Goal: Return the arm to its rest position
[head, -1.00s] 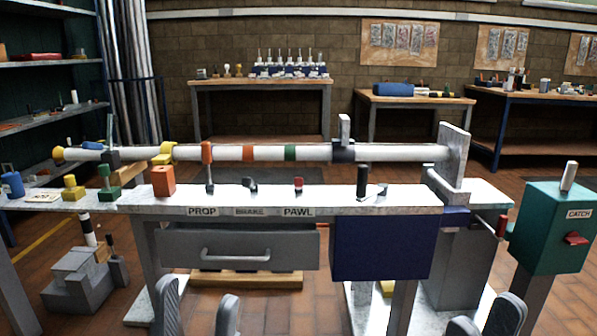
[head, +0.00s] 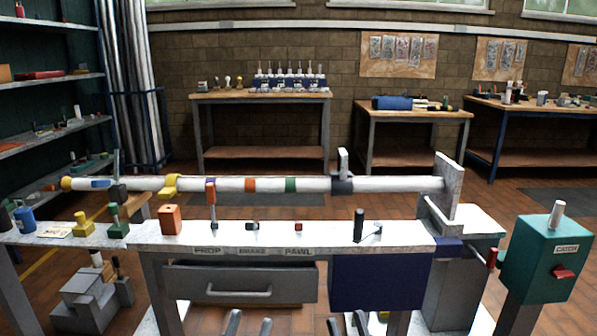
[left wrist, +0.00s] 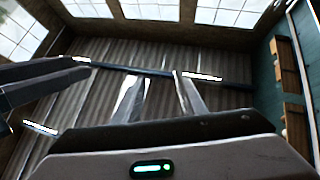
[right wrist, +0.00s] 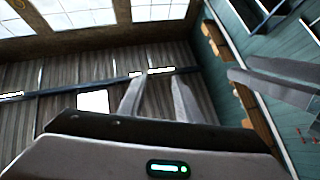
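Both my grippers show only as fingertips at the bottom edge of the head view. My left gripper (head: 249,325) has its two fingers apart with nothing between them. It also shows open and empty in the left wrist view (left wrist: 158,98). My right gripper (head: 347,325) likewise has its fingers apart and empty. The right wrist view (right wrist: 156,98) shows the same gap. Both grippers appear in front of the bench, below its top, and touch nothing that I can see. The rest of both arms is largely hidden from the head view.
A white striped mast (head: 330,184) lies level above the bench top (head: 190,234). A grey drawer (head: 240,282), a navy box (head: 380,283) and a teal catch box (head: 545,262) stand ahead. An orange block (head: 169,220) sits on the bench. The floor behind is partly clear.

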